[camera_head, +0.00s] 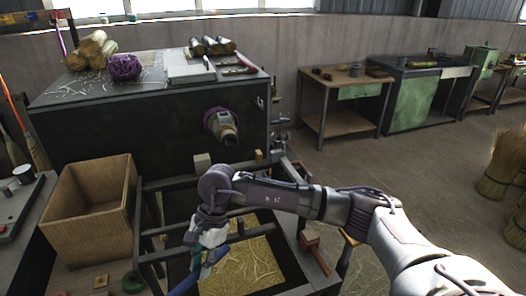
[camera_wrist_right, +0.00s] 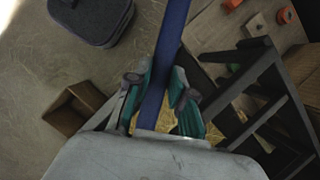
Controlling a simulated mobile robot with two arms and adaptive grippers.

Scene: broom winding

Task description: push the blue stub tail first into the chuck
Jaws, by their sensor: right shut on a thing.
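The chuck (camera_head: 222,124) sticks out from the front of the large dark machine, with a purple rim around a brown and grey nose. My right gripper (camera_head: 204,258) is below it and a little to the left, over the machine's frame. It is shut on a blue stub (camera_head: 186,284), apart from the chuck. In the right wrist view the stub (camera_wrist_right: 172,45) runs up between the fingers (camera_wrist_right: 158,98) and out of the top edge. Its ends are hidden or out of frame, so I cannot tell which is the tail. My left gripper is not in view.
A cardboard box (camera_head: 92,205) stands left of the frame. A straw-strewn tray (camera_head: 245,268) lies under my right gripper. Broom heads, purple twine (camera_head: 125,67) and handles lie on the machine top.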

